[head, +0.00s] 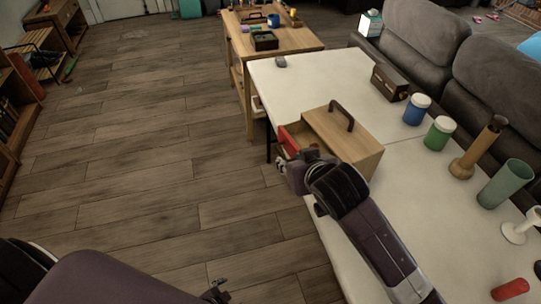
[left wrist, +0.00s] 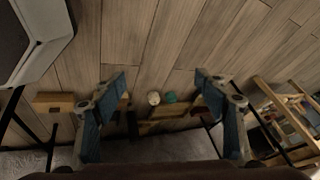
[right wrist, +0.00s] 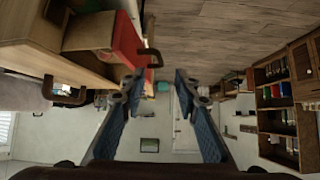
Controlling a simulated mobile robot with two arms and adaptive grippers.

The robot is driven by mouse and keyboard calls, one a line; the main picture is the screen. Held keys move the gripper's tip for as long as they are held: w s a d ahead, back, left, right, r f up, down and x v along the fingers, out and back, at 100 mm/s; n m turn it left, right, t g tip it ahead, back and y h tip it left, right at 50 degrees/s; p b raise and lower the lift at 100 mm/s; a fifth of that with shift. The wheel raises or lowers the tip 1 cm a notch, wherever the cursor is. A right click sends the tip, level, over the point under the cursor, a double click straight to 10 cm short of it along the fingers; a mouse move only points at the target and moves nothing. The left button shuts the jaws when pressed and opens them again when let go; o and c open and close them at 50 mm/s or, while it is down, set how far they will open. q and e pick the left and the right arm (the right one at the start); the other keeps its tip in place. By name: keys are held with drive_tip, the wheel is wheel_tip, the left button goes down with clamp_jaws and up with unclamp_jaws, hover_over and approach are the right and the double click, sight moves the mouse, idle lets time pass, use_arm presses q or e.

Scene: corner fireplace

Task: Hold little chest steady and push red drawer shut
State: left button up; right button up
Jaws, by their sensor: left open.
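The little chest (head: 358,148) is a light wooden box with a dark arched handle on top, standing on the white table. Its red drawer (head: 286,137) sticks out on the left side, pulled open. In the right wrist view the chest (right wrist: 88,32) and the red drawer (right wrist: 127,40) are at the upper left. My right gripper (head: 293,161) is close to the near side of the drawer, hiding part of it; I cannot tell whether they touch. Its fingers (right wrist: 158,78) are apart and empty. My left gripper (left wrist: 160,78) is open and empty, above the floor, away from the chest.
On the white table (head: 290,84) a dark box (head: 390,82), a blue jar (head: 417,108), a green jar (head: 439,132) and a green cylinder (head: 505,184) stand right of the chest. A wooden table (head: 285,40) is behind. Open floor (head: 150,150) lies to the left; a grey sofa is at right.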

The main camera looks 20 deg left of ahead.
use_arm(q)
drive_tip(key=w+r+m+t, duration=0.4)
drive_tip(key=w+r, duration=0.6)
drive_tip(key=w, duration=0.3)
drive_tip(key=m+t+h, duration=0.3)
drive_tip(key=m+t, duration=0.5)
drive_tip(key=m, duration=0.2)
approach(278, 145)
drive_tip(key=w, duration=0.6)
drive_tip(key=w+d, duration=0.1)
drive_tip(key=w, duration=0.3)
drive_tip(key=w+d, duration=0.1)
drive_tip(key=w, duration=0.1)
drive_tip(key=shift+w+d+f, duration=0.25)
drive_tip(key=shift+w+d, duration=0.05)
drive_tip(key=shift+c, duration=0.3)
drive_tip(key=c, duration=1.6)
